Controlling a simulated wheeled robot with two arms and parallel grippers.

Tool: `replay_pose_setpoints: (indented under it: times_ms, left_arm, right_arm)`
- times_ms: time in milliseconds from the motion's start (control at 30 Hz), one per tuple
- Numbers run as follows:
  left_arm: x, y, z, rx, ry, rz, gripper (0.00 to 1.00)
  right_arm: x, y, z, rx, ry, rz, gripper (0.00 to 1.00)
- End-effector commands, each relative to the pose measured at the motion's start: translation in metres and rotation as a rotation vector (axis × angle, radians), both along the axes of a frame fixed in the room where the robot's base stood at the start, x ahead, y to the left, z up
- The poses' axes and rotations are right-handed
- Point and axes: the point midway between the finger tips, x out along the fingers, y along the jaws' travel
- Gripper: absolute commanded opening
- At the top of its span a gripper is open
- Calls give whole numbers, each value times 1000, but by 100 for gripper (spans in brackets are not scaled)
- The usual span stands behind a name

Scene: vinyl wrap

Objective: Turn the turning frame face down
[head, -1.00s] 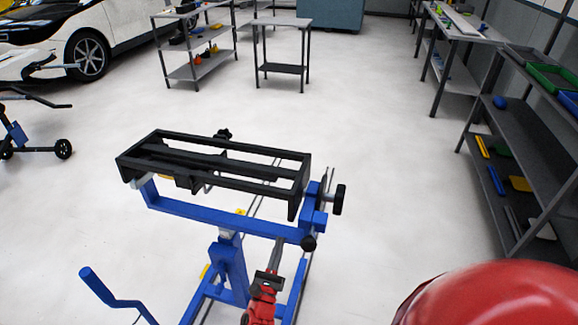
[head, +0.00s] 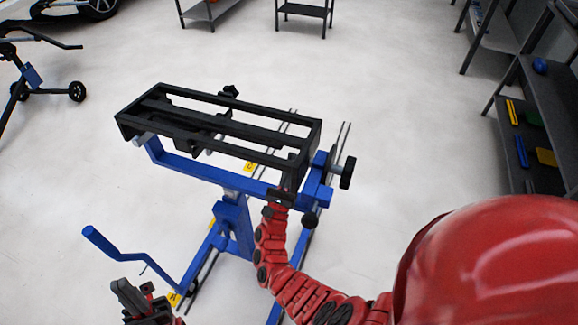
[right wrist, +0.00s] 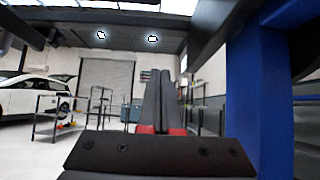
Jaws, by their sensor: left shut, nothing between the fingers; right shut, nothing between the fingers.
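The turning frame is a black rectangular frame (head: 170,128) with long inner bars, lying roughly level on a blue stand (head: 235,225) in the head view. A black knob (head: 348,172) sits on the stand's right end. My right gripper (head: 290,168) is shut and empty, pointing up at the frame's near right corner; contact is unclear against the black metal. In the right wrist view, its shut fingers (right wrist: 160,95) stand beside the blue post (right wrist: 258,100), with the black frame overhead. My left gripper (head: 130,292) is shut and empty at the lower left, below the frame.
A blue crank handle (head: 115,250) sticks out left of the stand, close above my left gripper. Shelves (head: 525,115) stand at the right and a wheeled blue stand (head: 35,85) at the left.

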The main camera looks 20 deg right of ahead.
Motion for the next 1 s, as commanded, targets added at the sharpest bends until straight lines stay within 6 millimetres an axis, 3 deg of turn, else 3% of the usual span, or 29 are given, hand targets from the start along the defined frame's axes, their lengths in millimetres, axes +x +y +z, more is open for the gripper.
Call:
replay_pose_setpoints:
  times_ms: [233,400,1000]
  left_arm:
    - [0,0,13,0,0,0,0]
    - [0,0,28,0,0,0,0]
    - [0,0,24,0,0,0,0]
  right_arm:
    - [29,-30,37,0,-1,-4,0]
    - [28,-31,62,1,-2,-2,0]
    - [30,-29,70,-15,-10,1,0]
